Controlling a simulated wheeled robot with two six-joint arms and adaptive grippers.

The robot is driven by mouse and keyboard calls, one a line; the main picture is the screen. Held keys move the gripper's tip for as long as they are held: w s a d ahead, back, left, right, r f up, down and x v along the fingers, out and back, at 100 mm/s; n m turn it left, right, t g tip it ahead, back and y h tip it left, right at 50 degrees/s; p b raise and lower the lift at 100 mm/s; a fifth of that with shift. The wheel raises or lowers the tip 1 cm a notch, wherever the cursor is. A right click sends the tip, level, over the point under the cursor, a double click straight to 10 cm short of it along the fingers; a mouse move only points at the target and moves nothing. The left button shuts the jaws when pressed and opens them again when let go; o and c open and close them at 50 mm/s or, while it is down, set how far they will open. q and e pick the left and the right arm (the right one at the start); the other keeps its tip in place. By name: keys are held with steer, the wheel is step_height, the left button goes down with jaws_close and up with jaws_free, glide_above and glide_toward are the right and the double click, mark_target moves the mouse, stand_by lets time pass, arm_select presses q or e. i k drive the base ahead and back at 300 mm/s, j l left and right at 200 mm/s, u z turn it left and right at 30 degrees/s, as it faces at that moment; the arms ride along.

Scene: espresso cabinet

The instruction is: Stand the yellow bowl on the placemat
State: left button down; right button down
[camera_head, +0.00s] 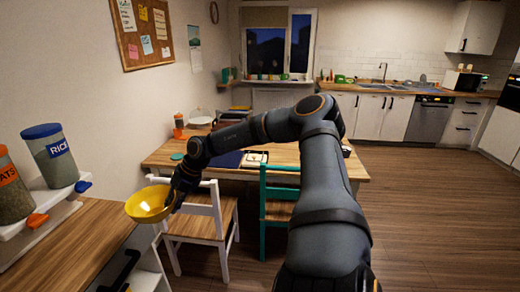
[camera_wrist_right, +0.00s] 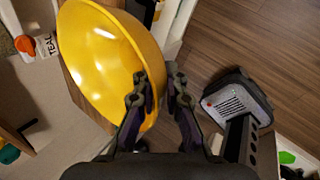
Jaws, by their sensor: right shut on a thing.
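The yellow bowl (camera_head: 150,204) is in the air beside the right edge of the wooden cabinet top, in front of a white chair. My right gripper (camera_head: 178,198) is shut on its rim at the right side. In the right wrist view the yellow bowl (camera_wrist_right: 105,60) fills the upper left, with its rim between the fingers of my right gripper (camera_wrist_right: 160,95). I cannot make out a placemat with certainty; a dark blue flat thing (camera_head: 227,159) lies on the dining table, partly behind my arm. My left gripper is not in view.
The wooden cabinet top (camera_head: 75,245) is at lower left, with a white shelf bearing a RICE jar (camera_head: 50,155) and an orange-labelled jar (camera_head: 12,190). A white chair (camera_head: 200,225) and a green chair (camera_head: 270,205) stand before the dining table (camera_head: 165,157).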

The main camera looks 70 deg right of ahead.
mark_target(220, 158)
steer(key=i+l, duration=0.15)
steer(key=l, duration=0.3)
steer(key=i+l+z, duration=0.1)
steer(key=l, duration=0.35)
steer(key=i+l, duration=0.2)
steer(key=l, duration=0.25)
steer(key=i+l+z, duration=0.15)
steer(key=l, duration=0.25)
steer(key=i+l, duration=0.2)
steer(key=l, duration=0.25)
steer(key=i+l+z, duration=0.1)
steer(key=l, duration=0.3)
steer(key=i+l, duration=0.3)
steer(key=i+l+z, duration=0.1)
steer(key=l, duration=0.4)
steer(key=i, duration=0.1)
